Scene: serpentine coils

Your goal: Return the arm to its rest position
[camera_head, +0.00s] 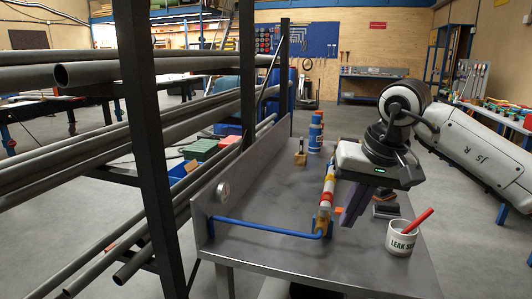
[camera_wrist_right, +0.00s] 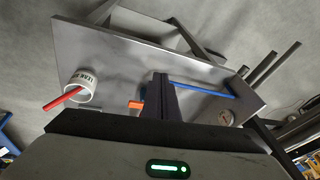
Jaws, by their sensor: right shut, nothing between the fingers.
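My right gripper (camera_head: 348,220) hangs over the right part of the grey metal bench (camera_head: 270,198), its dark fingers pointing down. The fingers are together and hold nothing. In the right wrist view the shut fingers (camera_wrist_right: 160,80) stand out in front of the bench (camera_wrist_right: 120,48). My right arm comes in from the right in the head view. My left gripper is not in view.
A white cup (camera_head: 402,243) with a red stick stands right of the gripper. A blue bent rod (camera_head: 262,228) runs along the bench's near side. A pipe rack (camera_head: 150,150) stands left.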

